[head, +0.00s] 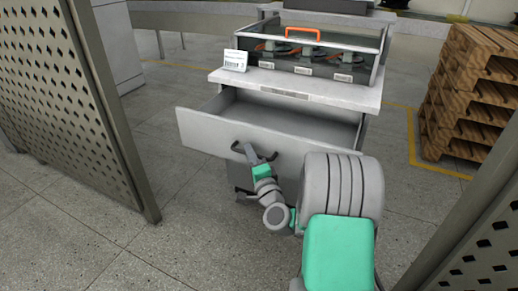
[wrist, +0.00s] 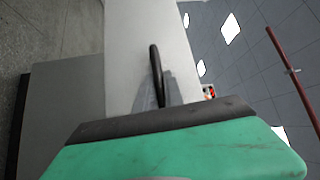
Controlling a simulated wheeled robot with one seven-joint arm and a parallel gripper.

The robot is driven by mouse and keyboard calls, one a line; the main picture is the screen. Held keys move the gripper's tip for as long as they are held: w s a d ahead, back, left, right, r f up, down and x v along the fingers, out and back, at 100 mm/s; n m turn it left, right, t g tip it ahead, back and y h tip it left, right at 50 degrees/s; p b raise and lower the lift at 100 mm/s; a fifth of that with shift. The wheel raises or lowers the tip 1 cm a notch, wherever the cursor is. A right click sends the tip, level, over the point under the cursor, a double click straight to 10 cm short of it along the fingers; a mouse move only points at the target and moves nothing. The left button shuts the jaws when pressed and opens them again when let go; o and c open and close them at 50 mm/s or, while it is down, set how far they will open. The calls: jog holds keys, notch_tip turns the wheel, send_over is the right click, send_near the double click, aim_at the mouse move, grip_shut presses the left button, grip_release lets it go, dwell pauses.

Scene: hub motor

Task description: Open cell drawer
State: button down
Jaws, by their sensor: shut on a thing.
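The cell drawer (head: 228,128) is pulled well out from the cabinet under the worktop in the head view. Its grey inside shows and looks empty where visible. My gripper (head: 254,155) is at the drawer's front, shut on the dark handle (head: 240,147). In the wrist view, the handle (wrist: 157,75) stands out from the pale drawer front (wrist: 130,40), just beyond the dark edge of my gripper.
A worktop (head: 345,94) above the drawer carries a clear-sided case with an orange handle (head: 303,33) and a white label card (head: 235,60). Perforated panels stand at left (head: 65,80) and right (head: 470,240). Wooden pallets (head: 470,95) are stacked at right. Floor is clear at front left.

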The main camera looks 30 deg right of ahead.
jog(key=shift+s+a, duration=0.25)
jog(key=shift+a, duration=0.1)
jog(key=c, duration=1.5)
grip_release()
jog(key=shift+o, duration=0.2)
jog(key=s+f+b, duration=0.1)
jog(key=s, duration=0.6)
jog(key=shift+s+a, duration=0.35)
jog(key=shift+a, duration=0.05)
